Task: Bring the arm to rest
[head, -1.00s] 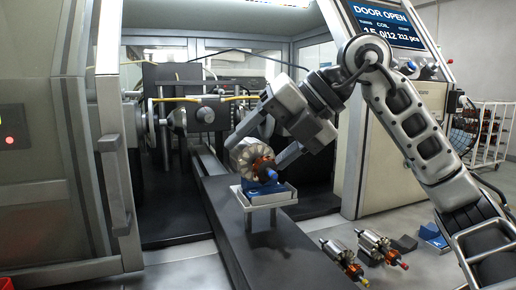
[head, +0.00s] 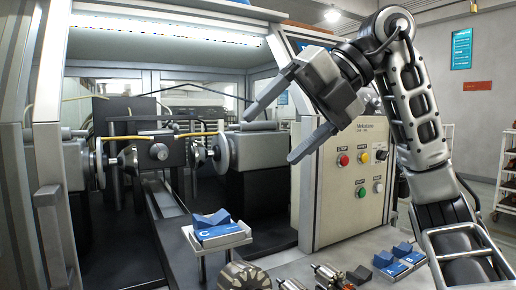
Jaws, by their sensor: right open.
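My right gripper (head: 272,137) is raised in front of the machine's open bay. Its two fingers are spread apart and nothing is between them. The blue cradle marked C (head: 217,232) stands empty on its white tray (head: 238,240), below and left of the gripper and apart from it. A grey ribbed armature (head: 243,276) shows at the bottom edge, partly cut off; what it rests on is hidden. Two smaller-looking armatures (head: 292,284) (head: 327,275) lie to its right. My left gripper is out of view.
The winding machine (head: 158,152) fills the left and middle. Its button panel (head: 358,175) stands just behind and right of the gripper. Blue blocks marked A and B (head: 397,262) and a dark block (head: 360,274) sit on the table at lower right. Shelving stands at far right.

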